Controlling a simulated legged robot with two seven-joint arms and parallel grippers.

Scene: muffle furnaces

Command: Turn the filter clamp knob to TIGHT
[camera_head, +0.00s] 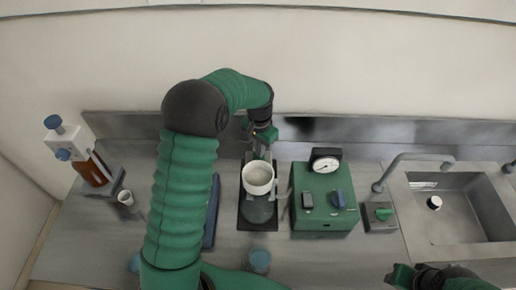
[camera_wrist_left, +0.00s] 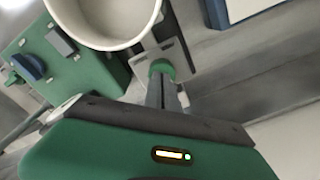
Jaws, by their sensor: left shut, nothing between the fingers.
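In the head view my left gripper (camera_head: 260,148) is just behind the funnel. My right gripper (camera_head: 402,274) is at the bottom right, its fingers unclear.
Right of the flask stands a green box (camera_head: 323,222) with a gauge (camera_head: 326,160), a switch and a blue knob (camera_head: 338,199). A small box with a green knob (camera_head: 383,214) and a sink (camera_head: 440,215) are farther right. A brown bottle (camera_head: 96,171) stands far left.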

